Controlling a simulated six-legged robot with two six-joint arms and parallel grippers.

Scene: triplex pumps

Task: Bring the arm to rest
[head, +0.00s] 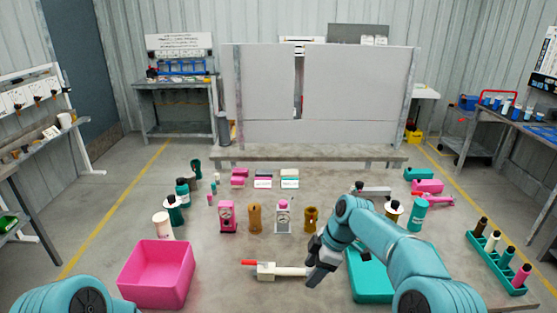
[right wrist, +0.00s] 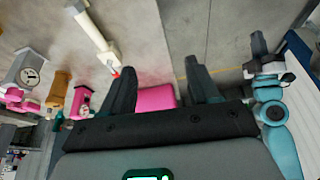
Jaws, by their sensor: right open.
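My right arm reaches in from the lower right of the head view. Its dark right gripper (head: 322,262) is low over the table, beside the end of a white tool with a red tip (head: 282,270). In the right wrist view my right gripper (right wrist: 160,85) has its two fingers apart, with nothing held between them. The white tool (right wrist: 93,30) lies outside the fingers there. Of my left arm, only a teal part shows at the lower left of the head view. A teal arm, probably mine, shows at the right of the wrist view, its jaw state unclear.
A pink bin (head: 158,272) stands at the front left and a teal tray (head: 370,275) lies partly behind my right arm. Pink and grey gauges, bottles and small boxes stand in the middle. A teal rack (head: 497,262) is at the right. Bare table lies between bin and tool.

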